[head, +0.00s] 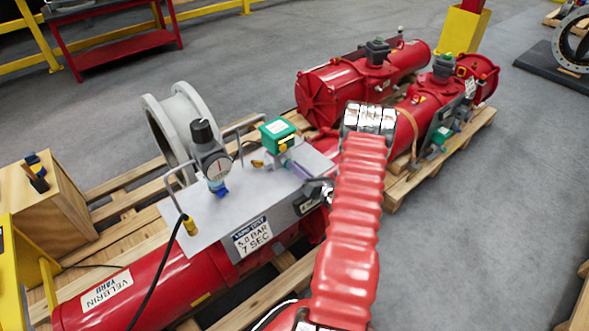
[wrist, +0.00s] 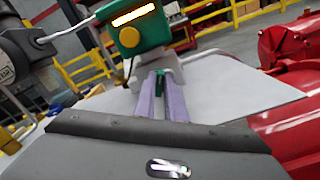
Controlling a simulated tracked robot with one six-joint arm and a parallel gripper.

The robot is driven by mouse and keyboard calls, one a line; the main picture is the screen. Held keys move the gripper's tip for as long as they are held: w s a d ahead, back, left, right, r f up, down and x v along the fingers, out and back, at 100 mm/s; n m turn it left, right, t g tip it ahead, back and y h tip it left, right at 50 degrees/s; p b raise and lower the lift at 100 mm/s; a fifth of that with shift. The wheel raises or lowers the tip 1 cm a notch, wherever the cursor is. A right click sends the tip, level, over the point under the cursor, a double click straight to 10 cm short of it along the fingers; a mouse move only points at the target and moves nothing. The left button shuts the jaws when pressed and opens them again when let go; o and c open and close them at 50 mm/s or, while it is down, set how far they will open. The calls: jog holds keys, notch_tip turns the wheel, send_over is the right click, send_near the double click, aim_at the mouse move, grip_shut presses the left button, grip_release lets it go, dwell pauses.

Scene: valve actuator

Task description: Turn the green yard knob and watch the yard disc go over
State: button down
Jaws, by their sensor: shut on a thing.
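The green box (head: 278,133) stands on the grey plate of the red actuator labelled VELBRIN YARD (head: 107,287). In the wrist view the green box (wrist: 130,33) has a lit yellow window and an orange-yellow button. My gripper (wrist: 160,85) points at the front of the box, its two purple fingers close together. They are shut on a small green knob (wrist: 160,78), mostly hidden between them. In the head view my gripper (head: 291,166) reaches in from the right, low beside the box. A pale flanged ring (head: 155,130) stands behind the plate; I cannot tell how its disc lies.
A gauge (head: 213,162) with a black top stands left of the green box, with bent metal handles around it. A yellow-ended black cable (head: 190,226) hangs at the plate's front left. More red actuators (head: 340,90) lie on a pallet behind.

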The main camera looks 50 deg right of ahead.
jog(key=shift+w, duration=0.1)
jog(key=c, duration=1.8)
grip_release()
jog(key=s, duration=0.4)
jog(key=s+a, duration=0.1)
jog(key=s, duration=0.8)
jog(key=shift+s+a+f, duration=0.1)
jog(key=shift+s+a, duration=0.15)
jog(key=shift+s, duration=0.15)
jog(key=shift+c, duration=0.2)
